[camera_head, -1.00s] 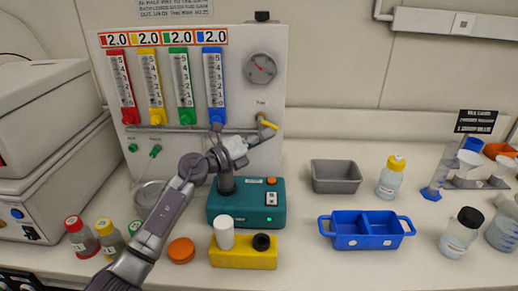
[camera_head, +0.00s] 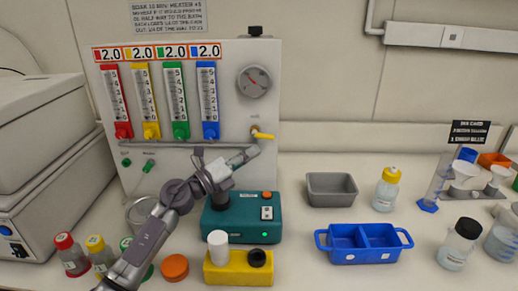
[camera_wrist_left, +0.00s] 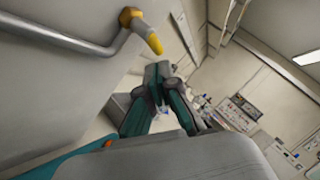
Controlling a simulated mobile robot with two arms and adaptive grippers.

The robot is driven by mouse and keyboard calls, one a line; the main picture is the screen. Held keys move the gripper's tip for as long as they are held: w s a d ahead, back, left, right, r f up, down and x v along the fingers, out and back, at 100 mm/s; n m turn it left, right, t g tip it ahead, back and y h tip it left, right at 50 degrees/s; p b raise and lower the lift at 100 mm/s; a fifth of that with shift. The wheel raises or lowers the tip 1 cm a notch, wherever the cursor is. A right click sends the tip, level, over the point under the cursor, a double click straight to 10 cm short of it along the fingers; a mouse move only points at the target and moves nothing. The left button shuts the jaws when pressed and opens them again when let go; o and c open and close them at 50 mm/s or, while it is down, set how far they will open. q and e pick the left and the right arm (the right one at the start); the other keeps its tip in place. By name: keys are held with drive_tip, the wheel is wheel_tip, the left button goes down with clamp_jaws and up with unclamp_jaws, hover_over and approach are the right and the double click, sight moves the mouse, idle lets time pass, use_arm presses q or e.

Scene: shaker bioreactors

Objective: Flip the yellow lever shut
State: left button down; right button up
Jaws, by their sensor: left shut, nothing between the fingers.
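The yellow lever (camera_head: 263,135) is on a valve at the right end of the grey pipe on the front of the white gas panel. It points right and slightly down. In the left wrist view the yellow lever (camera_wrist_left: 147,34) shows at the upper middle, on the end of the metal pipe. My left gripper (camera_head: 251,152) is shut and empty, just below and left of the lever in the head view. In the left wrist view its fingertips (camera_wrist_left: 158,72) are below the lever, with a gap showing between them. My right gripper is not in view.
Under my arm stands a teal device (camera_head: 243,222), with a yellow block (camera_head: 238,275) in front. A grey tray (camera_head: 331,190) and a blue two-part bin (camera_head: 363,244) are to the right. A round gauge (camera_head: 253,81) is above the lever. Several capped bottles stand at lower left.

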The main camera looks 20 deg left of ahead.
use_arm(q)
drive_tip(key=v, duration=0.8)
drive_tip(key=shift+s, duration=0.2)
